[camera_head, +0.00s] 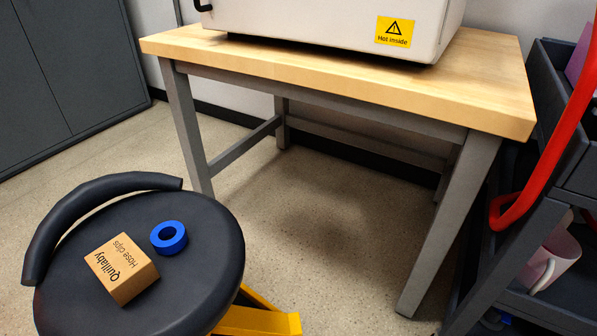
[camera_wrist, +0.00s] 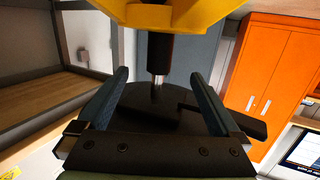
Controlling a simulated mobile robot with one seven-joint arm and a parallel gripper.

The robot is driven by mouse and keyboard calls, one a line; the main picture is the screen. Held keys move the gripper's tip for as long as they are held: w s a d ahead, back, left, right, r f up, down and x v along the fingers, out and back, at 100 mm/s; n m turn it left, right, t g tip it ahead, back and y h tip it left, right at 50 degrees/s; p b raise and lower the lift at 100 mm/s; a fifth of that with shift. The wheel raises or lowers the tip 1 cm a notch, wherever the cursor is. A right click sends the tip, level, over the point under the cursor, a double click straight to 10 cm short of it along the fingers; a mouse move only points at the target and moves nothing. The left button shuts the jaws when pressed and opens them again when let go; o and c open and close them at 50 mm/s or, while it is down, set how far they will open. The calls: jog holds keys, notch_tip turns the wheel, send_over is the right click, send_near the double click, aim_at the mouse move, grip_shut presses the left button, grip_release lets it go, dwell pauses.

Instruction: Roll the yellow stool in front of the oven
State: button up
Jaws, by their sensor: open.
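The stool has a round black seat (camera_head: 200,240) with a curved black backrest (camera_head: 75,215) and yellow base legs (camera_head: 258,318), at the lower left of the head view. A box of hose clips (camera_head: 120,268) and a blue ring (camera_head: 169,237) lie on the seat. The white oven (camera_head: 340,22) with a "Hot inside" label stands on the wooden-topped table. In the wrist view, which looks upside down, my open gripper (camera_wrist: 158,73) has a finger on either side of the stool's post (camera_wrist: 160,52). I cannot tell whether the post is between the fingertips or beyond them. The head view does not show my gripper.
The table (camera_head: 480,98) has grey legs, with bare floor (camera_head: 330,210) under and before it. A dark cart (camera_head: 500,262) with a red handle (camera_head: 545,165) stands close on the right. Dark cabinets (camera_head: 65,75) stand back left. An orange cabinet (camera_wrist: 270,75) shows in the wrist view.

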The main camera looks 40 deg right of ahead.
jog(key=s+p, duration=0.1)
jog(key=s, duration=0.4)
jog(key=shift+s, duration=0.1)
dwell(0.6)
